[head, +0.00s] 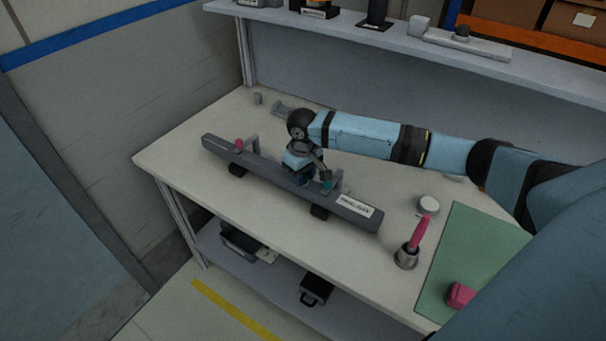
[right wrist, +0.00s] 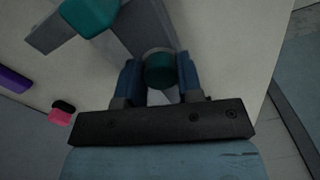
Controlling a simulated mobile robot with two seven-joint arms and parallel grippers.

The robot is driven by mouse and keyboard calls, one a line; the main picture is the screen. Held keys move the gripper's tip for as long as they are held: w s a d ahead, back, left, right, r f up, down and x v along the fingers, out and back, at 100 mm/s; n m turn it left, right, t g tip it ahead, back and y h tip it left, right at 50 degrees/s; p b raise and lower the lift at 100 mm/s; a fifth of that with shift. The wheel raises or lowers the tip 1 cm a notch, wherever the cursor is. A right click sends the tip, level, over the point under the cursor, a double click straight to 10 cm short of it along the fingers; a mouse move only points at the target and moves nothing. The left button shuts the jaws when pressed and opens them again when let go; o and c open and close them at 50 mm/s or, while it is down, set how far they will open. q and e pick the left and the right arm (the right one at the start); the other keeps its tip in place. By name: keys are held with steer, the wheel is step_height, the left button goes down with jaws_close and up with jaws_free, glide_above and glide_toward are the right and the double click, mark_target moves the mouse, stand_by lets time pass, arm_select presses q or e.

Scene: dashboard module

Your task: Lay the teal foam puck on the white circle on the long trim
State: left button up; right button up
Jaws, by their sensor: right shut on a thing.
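The long trim (head: 270,172) is a dark grey bar lying diagonally on the pale bench. It also shows in the right wrist view (right wrist: 150,22). My right gripper (head: 303,180) is over the middle of the trim, pointing down. In the right wrist view, its two blue fingers (right wrist: 160,78) are shut on the dark teal foam puck (right wrist: 160,71). A pale arc shows at the puck's far edge; I cannot tell whether it is the white circle, which is otherwise hidden. In the head view the gripper hides the puck. My left gripper is not in view.
Upright brackets stand at the trim, one with a pink knob (head: 239,145), one with a teal knob (head: 327,184). A white round container (head: 429,205), a metal cup (head: 406,257) with a pink-handled tool and a green mat (head: 465,245) are at right. The bench's front left is clear.

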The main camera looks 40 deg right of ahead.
steer(key=o, duration=0.5)
steer(key=shift+c, duration=0.2)
steer(key=o, duration=0.4)
step_height(320, 180, up, 12)
steer(key=shift+r, duration=0.1)
stand_by(0.4)
